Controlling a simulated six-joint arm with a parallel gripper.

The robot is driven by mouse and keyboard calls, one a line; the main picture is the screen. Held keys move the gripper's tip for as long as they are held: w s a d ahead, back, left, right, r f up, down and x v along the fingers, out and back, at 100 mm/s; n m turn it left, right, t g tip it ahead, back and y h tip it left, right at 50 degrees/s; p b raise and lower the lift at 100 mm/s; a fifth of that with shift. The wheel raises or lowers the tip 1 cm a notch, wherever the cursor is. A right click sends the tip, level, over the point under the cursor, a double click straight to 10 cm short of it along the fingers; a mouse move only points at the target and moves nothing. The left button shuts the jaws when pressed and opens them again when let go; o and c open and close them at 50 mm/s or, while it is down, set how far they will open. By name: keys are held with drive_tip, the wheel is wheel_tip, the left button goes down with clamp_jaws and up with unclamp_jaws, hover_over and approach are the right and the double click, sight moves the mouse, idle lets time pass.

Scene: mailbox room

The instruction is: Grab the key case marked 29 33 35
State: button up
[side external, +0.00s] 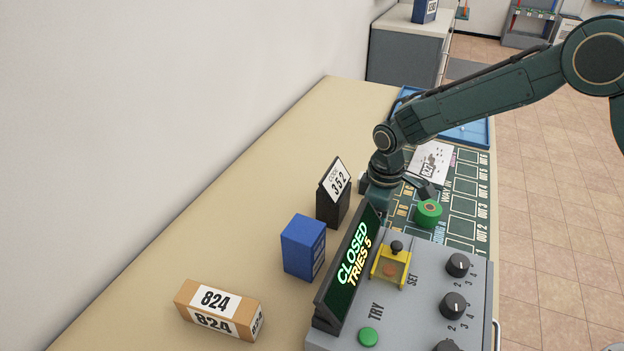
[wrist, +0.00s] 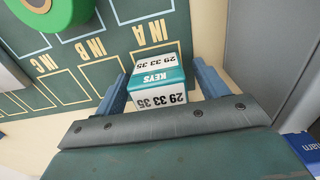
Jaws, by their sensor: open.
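The key case (wrist: 158,82) is a small white and teal box printed "KEYS" and "29 33 35". In the wrist view it sits at the mat's edge by the "IN A" space, upside down in the picture. My gripper (wrist: 160,74) is open, with one blue-grey finger on each side of the case. Small gaps show between fingers and case, and I cannot tell how deep it lies between them. In the side view my gripper (side external: 376,200) is low over the table, partly hidden behind the display; the case is hidden there.
A grey console (side external: 425,290) with a "CLOSED TRIES 5" display (side external: 355,255) stands close to my gripper. A black box marked 352 (side external: 333,208), a blue box (side external: 303,247) and an orange box marked 824 (side external: 205,318) stand left. A green roll (side external: 428,214) is on the green mat (side external: 462,205).

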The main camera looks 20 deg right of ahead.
drive_tip(key=shift+c, duration=0.2)
drive_tip(key=c, duration=1.1)
drive_tip(key=shift+r, duration=0.15)
wheel_tip(320, 180, up, 20)
drive_tip(key=shift+f, duration=0.1)
idle(0.4)
